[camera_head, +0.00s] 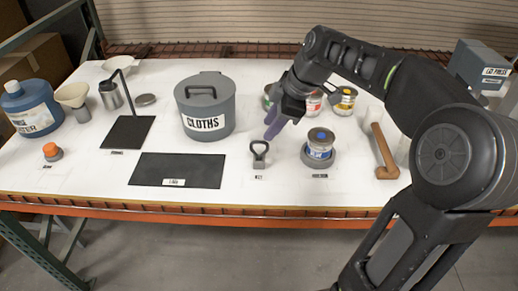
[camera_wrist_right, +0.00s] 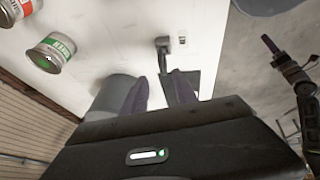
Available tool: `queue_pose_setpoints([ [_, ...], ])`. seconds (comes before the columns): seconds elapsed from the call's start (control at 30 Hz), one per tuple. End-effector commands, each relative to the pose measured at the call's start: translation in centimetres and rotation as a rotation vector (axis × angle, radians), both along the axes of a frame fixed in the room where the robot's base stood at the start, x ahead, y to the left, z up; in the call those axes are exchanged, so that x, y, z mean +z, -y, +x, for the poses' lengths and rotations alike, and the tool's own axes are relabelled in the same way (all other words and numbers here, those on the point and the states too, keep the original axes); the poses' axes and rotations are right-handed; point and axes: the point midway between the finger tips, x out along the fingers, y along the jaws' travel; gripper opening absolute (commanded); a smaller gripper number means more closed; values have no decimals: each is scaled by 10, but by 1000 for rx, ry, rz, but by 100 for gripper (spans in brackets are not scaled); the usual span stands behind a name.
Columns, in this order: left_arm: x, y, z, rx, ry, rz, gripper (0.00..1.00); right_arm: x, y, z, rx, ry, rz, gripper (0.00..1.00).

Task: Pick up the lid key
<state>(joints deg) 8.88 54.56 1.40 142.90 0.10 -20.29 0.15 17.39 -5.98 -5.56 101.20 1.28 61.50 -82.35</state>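The lid key (camera_head: 259,155) is a dark piece with a loop handle, standing upright on the white tabletop behind its small label. It also shows in the right wrist view (camera_wrist_right: 163,43), beyond the fingertips. My right gripper (camera_head: 273,128) is above and behind the key in the head view, pointing down, with purple fingers. In the right wrist view its two fingers (camera_wrist_right: 159,85) are apart, with nothing between them. The key is not touched, as far as I can see. My left gripper does not show in the head view; a dark arm part at the wrist view's right edge is unclear.
A grey CLOTHS pot (camera_head: 207,108) stands left of the gripper. A blue-labelled tin (camera_head: 319,145) on a round base is right of the key. A dark mat (camera_head: 180,171) lies left of it. Several tins stand behind, and a brown-handled tool (camera_head: 384,152) lies right.

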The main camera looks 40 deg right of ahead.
Motion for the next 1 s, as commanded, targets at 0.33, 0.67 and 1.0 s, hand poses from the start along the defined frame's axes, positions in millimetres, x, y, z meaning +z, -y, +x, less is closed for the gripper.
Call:
queue_pose_setpoints([
  [0.33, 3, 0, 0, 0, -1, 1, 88, -5, -2, 2, 1, -2, 1, 34],
  [0.67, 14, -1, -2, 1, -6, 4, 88, -44, -12, 15, 0, -2, 1, 34],
  [1.0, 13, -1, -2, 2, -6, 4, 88, -48, -12, 17, 0, 0, 0, 34],
])
